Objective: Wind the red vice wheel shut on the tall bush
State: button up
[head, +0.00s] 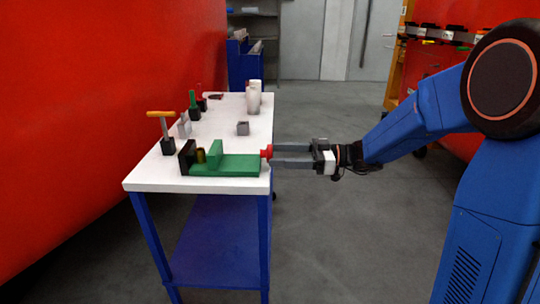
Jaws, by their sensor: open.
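The green vice (235,165) lies along the near edge of the white table. Its dark end jaw (187,158) is at the left and its upright green jaw (215,150) stands nearer the middle. The tall bush (200,156), a brass-coloured cylinder, stands upright between the two jaws; I cannot tell whether either jaw touches it. The red vice wheel (266,153) is at the vice's right end, at the table's right edge. My gripper (274,155) is open and level, reaching in from the right. Its fingertips are at the wheel, one above and one below; contact is unclear.
The white table (150,180) also holds an orange-handled tool (162,125) in a black block, a green-handled tool (193,105), a small grey block (242,128) and pale cylinders (253,98). A red wall stands close on the left. The floor right of the table is clear.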

aim_at(270, 155)
jog(key=shift+a, duration=1.65)
jog(key=shift+c, duration=0.4)
jog(key=c, duration=0.9)
jog(key=shift+m, duration=1.6)
jog(key=shift+c, duration=0.2)
jog(key=o, duration=1)
jog(key=shift+d, duration=0.1)
